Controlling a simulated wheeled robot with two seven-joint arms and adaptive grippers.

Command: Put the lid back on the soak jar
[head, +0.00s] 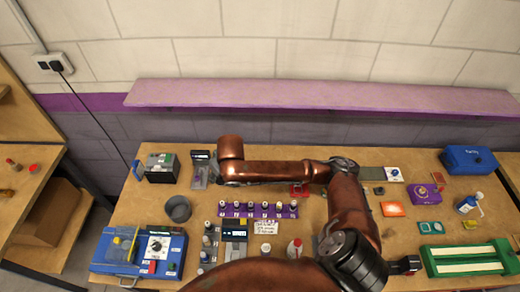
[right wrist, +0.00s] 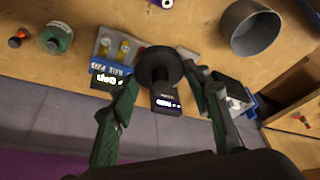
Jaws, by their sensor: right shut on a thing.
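My right gripper (right wrist: 160,72) is in the right wrist view, its two dark fingers on either side of a round black lid-like piece (right wrist: 158,62). It is shut on this piece and holds it above the table. A small green jar (right wrist: 56,38) stands on the wood at the left of that view, apart from the gripper. It may be the soak jar; no readable label confirms this. In the head view my copper arm reaches across to the left, and its gripper and the held piece are hidden behind it. My left gripper is not in view.
Below the held piece is a display device (right wrist: 165,102). A purple rack (head: 233,211) and blue station (head: 112,266) stand nearer the front.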

